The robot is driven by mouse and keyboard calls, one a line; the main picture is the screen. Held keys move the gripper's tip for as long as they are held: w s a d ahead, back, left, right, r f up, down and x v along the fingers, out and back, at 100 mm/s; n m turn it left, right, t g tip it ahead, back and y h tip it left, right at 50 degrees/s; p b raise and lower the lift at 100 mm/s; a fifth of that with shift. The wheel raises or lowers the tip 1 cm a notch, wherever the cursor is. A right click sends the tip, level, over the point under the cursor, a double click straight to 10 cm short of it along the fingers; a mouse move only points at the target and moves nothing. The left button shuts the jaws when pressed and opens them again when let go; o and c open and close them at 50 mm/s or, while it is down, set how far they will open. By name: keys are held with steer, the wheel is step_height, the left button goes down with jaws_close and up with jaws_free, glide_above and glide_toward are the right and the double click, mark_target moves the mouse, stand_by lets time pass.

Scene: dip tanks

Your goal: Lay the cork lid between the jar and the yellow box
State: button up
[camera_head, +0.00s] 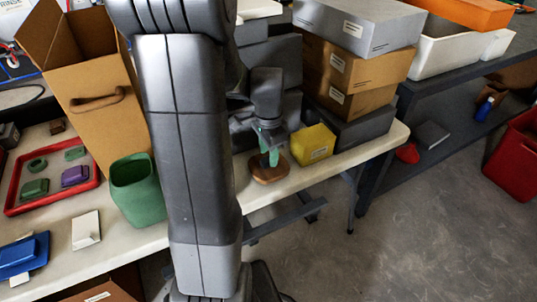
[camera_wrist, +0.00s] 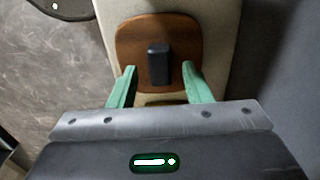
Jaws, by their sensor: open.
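The cork lid (camera_wrist: 190,30) is a brown rounded square with a dark upright knob (camera_wrist: 158,63). In the head view the lid (camera_head: 268,172) lies flat on the cream bench, left of and nearer than the yellow box (camera_head: 313,145). My gripper (camera_head: 269,156) is over the lid, pointing down. In the wrist view my gripper (camera_wrist: 158,72) is open, its green fingers on either side of the knob with a gap on each side. A green open-topped vessel (camera_head: 138,195), possibly the jar, stands left of my arm. My arm hides the bench between it and the lid.
Grey and brown boxes (camera_head: 345,70) are stacked behind the yellow box. A red tray (camera_head: 55,200) with small parts, a tan box (camera_head: 105,120), a white card (camera_head: 86,230) and a blue box (camera_head: 22,255) are at left. The bench's front edge runs close to the lid.

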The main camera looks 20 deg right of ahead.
step_height(320, 180, up, 10)
steer(key=p, duration=0.1)
steer(key=shift+r, duration=0.2)
steer(key=shift+f, duration=0.1)
step_height(320, 180, down, 12)
steer(key=shift+b, duration=0.75)
steer(key=shift+r+p, duration=0.3)
steer(key=shift+r, duration=1.65)
steer(key=shift+f, duration=0.1)
